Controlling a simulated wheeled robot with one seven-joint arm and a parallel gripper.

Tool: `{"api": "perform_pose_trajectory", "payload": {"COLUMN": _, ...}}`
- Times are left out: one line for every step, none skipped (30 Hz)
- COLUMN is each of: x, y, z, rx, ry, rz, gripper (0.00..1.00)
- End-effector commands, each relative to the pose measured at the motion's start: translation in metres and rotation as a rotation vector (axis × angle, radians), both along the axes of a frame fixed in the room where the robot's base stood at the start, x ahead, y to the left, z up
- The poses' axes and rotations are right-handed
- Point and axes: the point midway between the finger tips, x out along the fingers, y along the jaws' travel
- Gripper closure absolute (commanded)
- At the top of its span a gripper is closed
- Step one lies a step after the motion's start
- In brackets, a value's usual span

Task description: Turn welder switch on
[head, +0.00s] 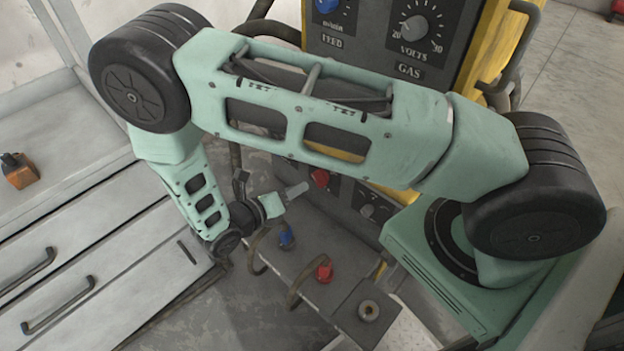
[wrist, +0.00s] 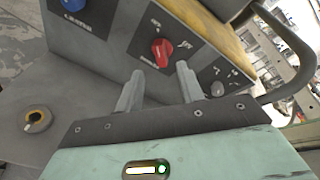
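The red switch (wrist: 162,52) is a knob on the dark front panel of the welder (head: 375,50). It also shows in the head view (head: 320,178), low on the panel below my arm. My gripper (wrist: 159,78) is open, with its two fingers apart and nothing between them. In the wrist view the fingers point at the panel, and the red switch appears beyond the gap between the fingertips. In the head view my gripper (head: 298,190) is just left of the red switch. I cannot tell whether a finger touches it.
A grey knob (head: 368,210) sits right of the red switch. A volts dial (head: 415,28) and a blue knob (head: 327,5) are higher up. Blue (head: 287,238) and red (head: 323,272) cable plugs and a socket (head: 369,310) lie below. A drawer cabinet (head: 90,250) stands at left.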

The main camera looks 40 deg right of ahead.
Motion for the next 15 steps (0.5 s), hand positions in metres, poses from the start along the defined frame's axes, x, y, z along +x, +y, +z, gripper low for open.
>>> {"api": "perform_pose_trajectory", "payload": {"x": 0.001, "y": -0.012, "z": -0.003, "rx": -0.004, "ry": 0.003, "rz": -0.002, "gripper": 0.62}}
{"api": "perform_pose_trajectory", "payload": {"x": 0.002, "y": -0.018, "z": -0.004, "rx": -0.003, "ry": 0.002, "rz": -0.003, "gripper": 0.62}}
{"api": "perform_pose_trajectory", "payload": {"x": 0.004, "y": -0.025, "z": -0.006, "rx": -0.003, "ry": 0.001, "rz": -0.003, "gripper": 0.62}}
{"api": "perform_pose_trajectory", "payload": {"x": 0.005, "y": -0.03, "z": -0.008, "rx": -0.002, "ry": 0.001, "rz": -0.002, "gripper": 0.62}}
{"api": "perform_pose_trajectory", "payload": {"x": 0.006, "y": -0.035, "z": -0.01, "rx": -0.003, "ry": 0.001, "rz": -0.003, "gripper": 0.62}}
{"api": "perform_pose_trajectory", "payload": {"x": 0.007, "y": -0.042, "z": -0.012, "rx": -0.002, "ry": 0.002, "rz": -0.002, "gripper": 0.62}}
{"api": "perform_pose_trajectory", "payload": {"x": 0.007, "y": -0.046, "z": -0.013, "rx": -0.001, "ry": 0.003, "rz": -0.003, "gripper": 0.62}}
{"api": "perform_pose_trajectory", "payload": {"x": 0.008, "y": -0.05, "z": -0.014, "rx": -0.001, "ry": 0.002, "rz": -0.003, "gripper": 0.62}}
{"api": "perform_pose_trajectory", "payload": {"x": 0.01, "y": -0.055, "z": -0.015, "rx": -0.002, "ry": 0.001, "rz": -0.002, "gripper": 0.62}}
{"api": "perform_pose_trajectory", "payload": {"x": 0.01, "y": -0.058, "z": -0.016, "rx": -0.002, "ry": 0.001, "rz": -0.002, "gripper": 0.62}}
{"api": "perform_pose_trajectory", "payload": {"x": 0.011, "y": -0.061, "z": -0.017, "rx": -0.002, "ry": 0.0, "rz": -0.003, "gripper": 0.62}}
{"api": "perform_pose_trajectory", "payload": {"x": 0.011, "y": -0.063, "z": -0.018, "rx": -0.001, "ry": 0.001, "rz": -0.002, "gripper": 0.62}}
{"api": "perform_pose_trajectory", "payload": {"x": 0.012, "y": -0.065, "z": -0.019, "rx": -0.001, "ry": 0.001, "rz": 0.0, "gripper": 0.62}}
{"api": "perform_pose_trajectory", "payload": {"x": 0.012, "y": -0.066, "z": -0.019, "rx": 0.0, "ry": 0.001, "rz": 0.0, "gripper": 0.62}}
{"api": "perform_pose_trajectory", "payload": {"x": 0.012, "y": -0.068, "z": -0.02, "rx": 0.001, "ry": 0.0, "rz": -0.001, "gripper": 0.62}}
